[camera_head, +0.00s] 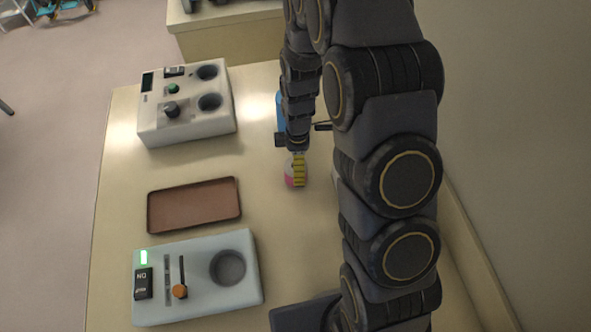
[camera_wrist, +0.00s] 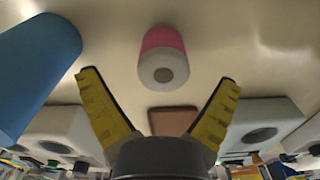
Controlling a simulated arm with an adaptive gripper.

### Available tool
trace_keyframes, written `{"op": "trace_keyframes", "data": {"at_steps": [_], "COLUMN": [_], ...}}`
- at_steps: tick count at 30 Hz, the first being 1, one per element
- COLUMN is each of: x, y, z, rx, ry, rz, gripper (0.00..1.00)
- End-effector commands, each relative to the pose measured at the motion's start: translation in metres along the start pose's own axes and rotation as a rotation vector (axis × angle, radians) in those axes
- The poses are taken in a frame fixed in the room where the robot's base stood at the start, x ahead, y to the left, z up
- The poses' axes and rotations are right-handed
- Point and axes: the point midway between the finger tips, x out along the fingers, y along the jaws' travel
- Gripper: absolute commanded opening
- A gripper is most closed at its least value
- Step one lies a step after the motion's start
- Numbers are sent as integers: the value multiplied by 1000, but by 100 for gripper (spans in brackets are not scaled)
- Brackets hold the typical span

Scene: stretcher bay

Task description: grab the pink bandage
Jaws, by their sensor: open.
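The pink bandage (camera_wrist: 163,38) is a small roll with a pink side and a white end with a dark core. In the wrist view it lies just beyond my open fingers, roughly centred between them and not touched. In the head view the bandage (camera_head: 290,180) is partly hidden behind my gripper (camera_head: 298,170). In the wrist view my gripper (camera_wrist: 158,95) has its two yellow fingers spread wide with nothing between them.
A blue cylinder (camera_wrist: 38,75) stands close on the left in the wrist view; in the head view it shows behind my arm (camera_head: 280,108). A brown tray (camera_head: 194,205), a white two-well device (camera_head: 187,120) and a pale blue-grey device (camera_head: 197,290) occupy the table's left side.

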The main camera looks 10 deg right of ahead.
Motion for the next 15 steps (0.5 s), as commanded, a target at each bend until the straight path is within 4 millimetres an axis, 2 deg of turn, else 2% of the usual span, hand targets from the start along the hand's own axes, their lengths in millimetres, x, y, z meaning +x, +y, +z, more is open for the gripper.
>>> {"op": "trace_keyframes", "data": {"at_steps": [9, 15], "x": [42, 46], "y": [-5, -4], "z": [-6, -6], "rx": [1, 1], "ry": [-1, 0], "rz": [-6, 0], "gripper": [92, 92]}}
